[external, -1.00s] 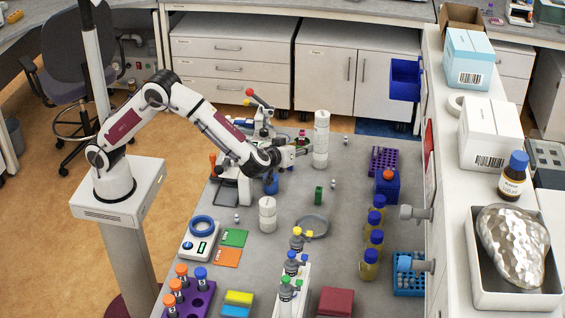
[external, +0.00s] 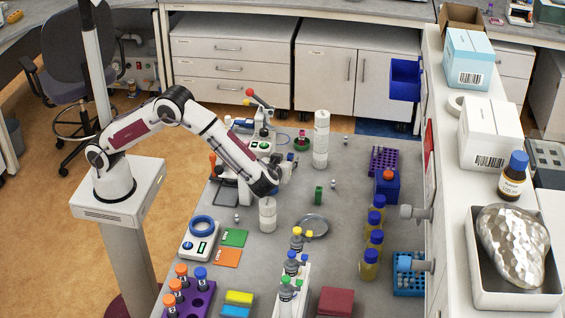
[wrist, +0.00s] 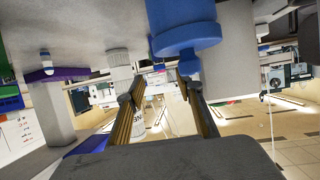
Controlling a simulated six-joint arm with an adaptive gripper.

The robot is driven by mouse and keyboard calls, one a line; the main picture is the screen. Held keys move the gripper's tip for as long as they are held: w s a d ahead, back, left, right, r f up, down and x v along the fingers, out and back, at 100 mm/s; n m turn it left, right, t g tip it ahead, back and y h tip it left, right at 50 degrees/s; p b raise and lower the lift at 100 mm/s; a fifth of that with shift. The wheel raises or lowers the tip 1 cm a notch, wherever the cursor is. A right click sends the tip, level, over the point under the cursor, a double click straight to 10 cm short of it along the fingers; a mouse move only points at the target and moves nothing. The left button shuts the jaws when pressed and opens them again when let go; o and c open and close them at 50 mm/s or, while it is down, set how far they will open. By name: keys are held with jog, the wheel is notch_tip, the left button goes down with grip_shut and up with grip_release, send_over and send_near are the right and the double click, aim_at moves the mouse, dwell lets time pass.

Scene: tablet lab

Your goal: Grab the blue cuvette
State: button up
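My gripper (external: 287,166) is over the back left part of the grey table, tilted, with the wrist low. In the wrist view its two fingers (wrist: 161,82) are apart with nothing clasped between them. A blue round-flanged object (wrist: 186,36) stands close beyond the fingertips, a little off toward the right finger. I cannot tell whether it is the blue cuvette. In the external view my wrist hides the spot around it. A small green upright block (external: 318,193) stands to the right of my gripper.
A short white bottle (external: 268,215) is just below my wrist, and a tall white cylinder (external: 321,139) stands behind right. A grey dish (external: 312,226) lies in front right. A microscope-like device (external: 262,125) is behind. Yellow bottles with blue caps (external: 374,238) line the right.

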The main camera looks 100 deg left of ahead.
aim_at(290, 155)
jog(key=shift+x, duration=2.25)
grip_shut()
